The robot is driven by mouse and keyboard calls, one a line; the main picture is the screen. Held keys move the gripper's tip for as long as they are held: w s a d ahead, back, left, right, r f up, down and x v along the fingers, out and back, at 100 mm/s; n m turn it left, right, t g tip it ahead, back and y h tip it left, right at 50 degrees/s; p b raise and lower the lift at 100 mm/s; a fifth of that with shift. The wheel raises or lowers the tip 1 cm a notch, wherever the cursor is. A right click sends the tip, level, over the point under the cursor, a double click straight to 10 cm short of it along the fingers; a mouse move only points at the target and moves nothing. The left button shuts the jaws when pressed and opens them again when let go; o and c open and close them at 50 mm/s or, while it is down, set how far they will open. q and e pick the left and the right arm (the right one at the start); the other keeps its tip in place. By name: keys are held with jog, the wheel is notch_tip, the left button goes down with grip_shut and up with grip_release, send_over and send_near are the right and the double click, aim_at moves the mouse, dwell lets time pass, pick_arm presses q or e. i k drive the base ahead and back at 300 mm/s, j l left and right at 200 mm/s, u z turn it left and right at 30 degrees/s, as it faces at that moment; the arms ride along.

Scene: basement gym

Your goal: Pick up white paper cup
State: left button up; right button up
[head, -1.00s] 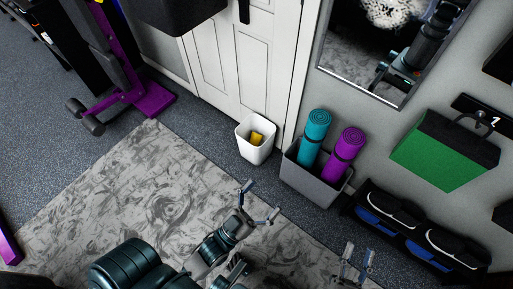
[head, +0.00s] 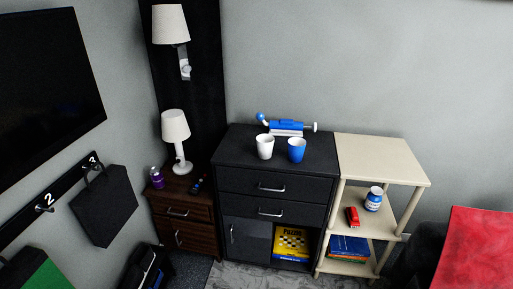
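The white paper cup (head: 265,147) stands upright on top of the black dresser (head: 232,150), near its front edge. A blue cup (head: 297,150) stands just to its right, with a small gap between them. Neither of my grippers shows in the head view now, so nothing is seen touching the cup.
A blue and white device (head: 287,127) lies behind the cups. A brown nightstand (head: 187,211) with a white lamp (head: 176,138) and a purple bottle (head: 157,178) stands left. A cream shelf (head: 382,158) adjoins the dresser on the right. A red surface (head: 478,250) is at far right.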

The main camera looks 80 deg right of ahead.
aim_at(265, 147)
jog(key=z, duration=2.4)
jog(key=i+j+z, duration=0.1)
jog(key=z, duration=0.7)
jog(key=i, duration=0.05)
